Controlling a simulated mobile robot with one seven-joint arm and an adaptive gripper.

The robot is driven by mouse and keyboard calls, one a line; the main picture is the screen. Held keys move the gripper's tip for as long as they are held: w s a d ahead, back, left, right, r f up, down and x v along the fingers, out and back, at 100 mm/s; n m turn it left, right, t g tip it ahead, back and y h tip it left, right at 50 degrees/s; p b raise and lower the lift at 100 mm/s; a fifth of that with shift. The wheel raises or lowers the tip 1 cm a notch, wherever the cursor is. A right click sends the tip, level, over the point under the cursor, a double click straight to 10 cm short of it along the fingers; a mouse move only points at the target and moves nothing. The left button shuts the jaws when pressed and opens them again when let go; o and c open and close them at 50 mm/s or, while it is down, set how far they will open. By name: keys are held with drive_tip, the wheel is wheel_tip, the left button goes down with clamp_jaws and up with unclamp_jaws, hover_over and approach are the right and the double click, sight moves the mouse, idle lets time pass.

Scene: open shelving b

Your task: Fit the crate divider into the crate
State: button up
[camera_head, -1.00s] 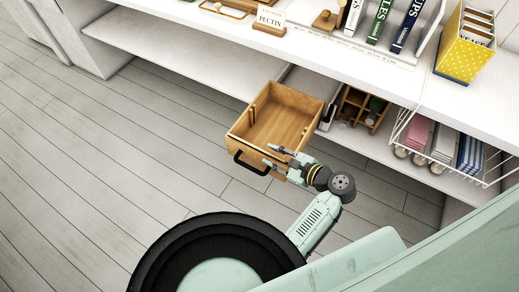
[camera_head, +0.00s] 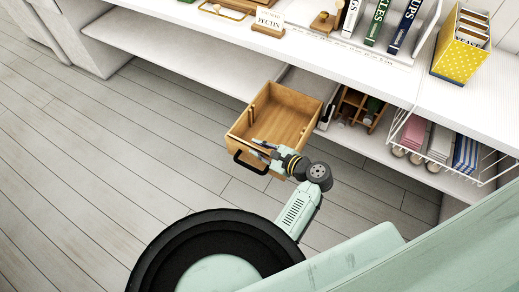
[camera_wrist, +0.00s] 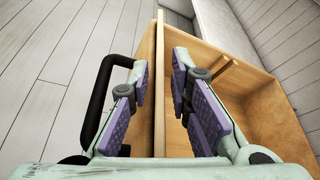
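The light wooden crate (camera_head: 285,118) juts out from the lower shelf and looks empty, with small upright strips on its inner walls. A black handle (camera_head: 247,163) is on its front wall. My gripper (camera_head: 262,152) is at that front wall. In the wrist view, the open fingers straddle the wall's top edge (camera_wrist: 158,80), one finger inside the crate and one on the side of the black handle (camera_wrist: 95,100). Gaps show on both sides of the wall. A wooden piece with compartments (camera_head: 358,104) stands on the shelf right of the crate; I cannot tell if it is the divider.
Dark bottles (camera_head: 373,108) stand by the compartment piece. A white wire basket (camera_head: 440,150) with folded cloths hangs at the right. The upper shelf (camera_head: 330,55) overhangs the crate's back and holds books and a yellow box (camera_head: 462,45). The floor at left is clear.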

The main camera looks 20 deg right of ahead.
clamp_jaws()
idle(0.3)
drive_tip(key=shift+r, duration=0.15)
idle(0.3)
